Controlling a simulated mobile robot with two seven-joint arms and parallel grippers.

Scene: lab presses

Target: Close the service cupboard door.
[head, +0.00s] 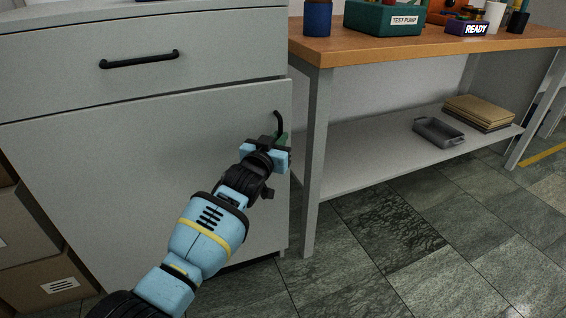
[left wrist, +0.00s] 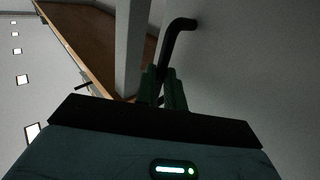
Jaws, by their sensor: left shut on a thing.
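The service cupboard door (head: 130,185) is a grey panel under a drawer in the head view. It lies about in line with the drawer front, and I cannot tell whether a small gap is left. Its black bar handle (head: 278,121) is upright near the door's right edge. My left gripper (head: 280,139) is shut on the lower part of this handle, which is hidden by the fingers. In the left wrist view the handle (left wrist: 178,36) rises from between the green fingers (left wrist: 163,90). My right gripper is not in view.
A wood-topped bench (head: 430,44) stands close on the right, its leg (head: 314,165) near the door's handle edge. Its shelf holds a grey tray (head: 438,132). Boxes (head: 45,280) stand at the left. Tiled floor (head: 400,235) is clear in front of the bench.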

